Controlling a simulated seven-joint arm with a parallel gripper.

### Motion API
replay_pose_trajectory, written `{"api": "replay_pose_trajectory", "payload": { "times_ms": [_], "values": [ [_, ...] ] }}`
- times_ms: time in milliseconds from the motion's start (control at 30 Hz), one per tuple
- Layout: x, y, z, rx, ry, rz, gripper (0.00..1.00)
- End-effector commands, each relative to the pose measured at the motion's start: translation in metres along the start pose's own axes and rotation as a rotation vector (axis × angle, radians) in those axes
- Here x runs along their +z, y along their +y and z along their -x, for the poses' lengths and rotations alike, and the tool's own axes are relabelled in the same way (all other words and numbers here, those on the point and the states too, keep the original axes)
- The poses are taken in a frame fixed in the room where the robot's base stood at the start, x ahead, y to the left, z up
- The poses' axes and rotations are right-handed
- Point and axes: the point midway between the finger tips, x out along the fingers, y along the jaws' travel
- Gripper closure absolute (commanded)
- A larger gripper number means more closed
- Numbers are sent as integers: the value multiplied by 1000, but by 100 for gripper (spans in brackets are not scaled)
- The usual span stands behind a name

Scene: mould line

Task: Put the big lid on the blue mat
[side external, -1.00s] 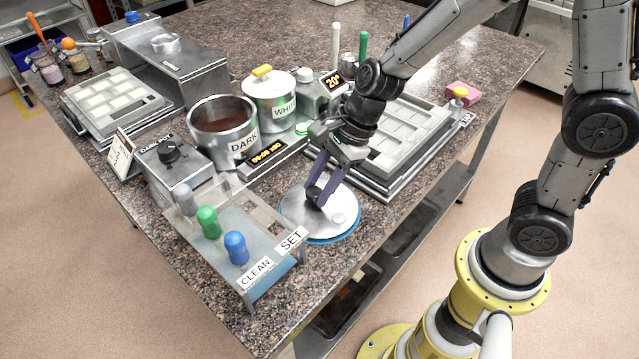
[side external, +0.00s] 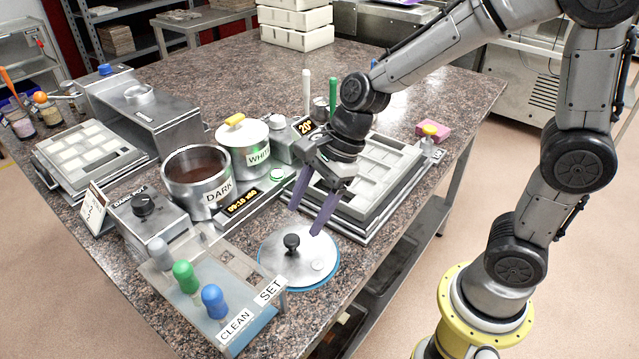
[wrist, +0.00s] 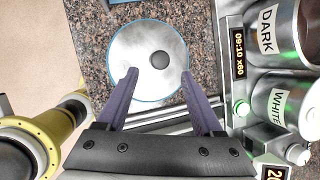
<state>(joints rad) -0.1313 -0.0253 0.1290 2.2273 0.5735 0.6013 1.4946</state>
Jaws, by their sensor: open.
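The big lid (side external: 290,266) is a round silver disc with a black knob (side external: 292,242). It lies flat on the blue mat (side external: 268,281), whose rim shows as a thin blue edge around it. In the wrist view the lid (wrist: 135,75) also shows with the mat's blue edge around it. My gripper (side external: 306,218) is open and empty, above the lid and apart from its knob. In the wrist view its two purple fingers (wrist: 163,88) point toward the lid's near part, with the knob beyond them.
The open DARK pot (side external: 198,180) and the WHITE pot (side external: 243,147), covered by a lid with a yellow handle, stand behind. A rack (side external: 195,285) with several coloured handles is at the left. A mould tray (side external: 375,170) lies right of my gripper.

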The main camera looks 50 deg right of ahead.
Motion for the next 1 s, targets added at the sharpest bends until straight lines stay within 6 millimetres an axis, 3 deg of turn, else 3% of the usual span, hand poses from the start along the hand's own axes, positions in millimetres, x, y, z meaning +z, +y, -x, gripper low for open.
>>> {"api": "replay_pose_trajectory", "payload": {
  "times_ms": [100, 300, 633, 767, 1000],
  "values": [
    [0, -1, 26, -6, -1, 1, 32],
    [0, -1, 55, -4, -1, 0, 32],
    [-2, 3, 70, -8, 6, 47, 32],
    [-11, 16, 86, -41, 39, 272, 32],
    [-47, 60, 125, -91, 203, 1000, 32]
  ]
}}
